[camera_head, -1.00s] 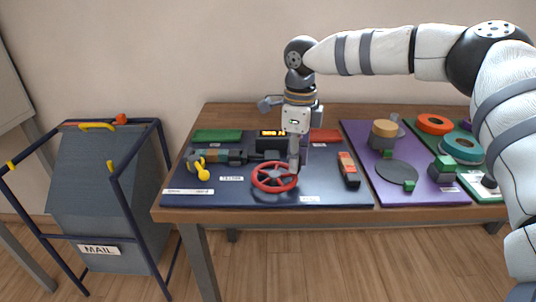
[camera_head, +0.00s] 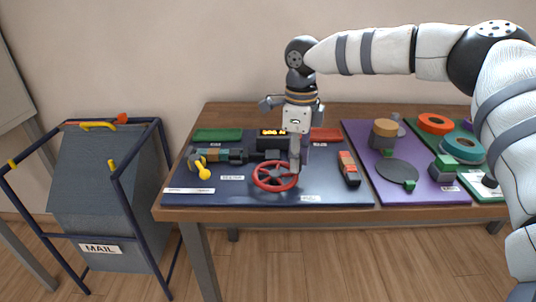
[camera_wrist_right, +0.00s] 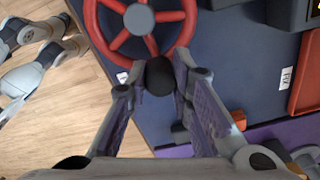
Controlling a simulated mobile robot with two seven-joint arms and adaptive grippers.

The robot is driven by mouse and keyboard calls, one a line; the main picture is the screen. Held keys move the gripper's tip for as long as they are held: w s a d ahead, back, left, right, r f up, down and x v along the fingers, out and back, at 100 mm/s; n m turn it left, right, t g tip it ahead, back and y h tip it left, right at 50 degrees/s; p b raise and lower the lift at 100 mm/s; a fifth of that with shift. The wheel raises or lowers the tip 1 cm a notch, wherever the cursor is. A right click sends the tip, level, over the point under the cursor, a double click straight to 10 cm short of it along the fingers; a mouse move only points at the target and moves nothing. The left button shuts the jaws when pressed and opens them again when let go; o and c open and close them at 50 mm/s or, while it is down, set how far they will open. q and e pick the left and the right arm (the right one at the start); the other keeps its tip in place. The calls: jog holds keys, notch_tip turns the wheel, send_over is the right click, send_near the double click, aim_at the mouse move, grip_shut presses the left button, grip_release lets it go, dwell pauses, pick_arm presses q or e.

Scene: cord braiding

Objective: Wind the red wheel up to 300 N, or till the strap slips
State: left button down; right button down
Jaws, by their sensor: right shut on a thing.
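The red wheel (camera_head: 274,190) lies on the dark blue board near its front edge; in the right wrist view its rim and spokes (camera_wrist_right: 97,35) fill the top. A black knob (camera_wrist_right: 160,76) stands at its rim. My right gripper (camera_head: 296,166) reaches down to the right side of the wheel. In the wrist view the right gripper (camera_wrist_right: 158,88) has its fingers on both sides of the knob, shut on it. A black readout (camera_head: 272,140) behind the wheel shows orange digits, too small to read. My left gripper is out of view.
A cylinder with coloured bands (camera_head: 225,156) and a yellow lever (camera_head: 204,173) are left of the wheel. A red-and-black block (camera_head: 348,168) stands to the right. Green (camera_head: 217,135) and red (camera_head: 326,135) trays are behind. A purple board (camera_head: 440,194) adjoins on the right.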

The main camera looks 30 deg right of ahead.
dwell(0.3)
jog(key=c, duration=1.3)
grip_release()
jog(key=shift+w, duration=0.1)
jog(key=shift+c, duration=0.2)
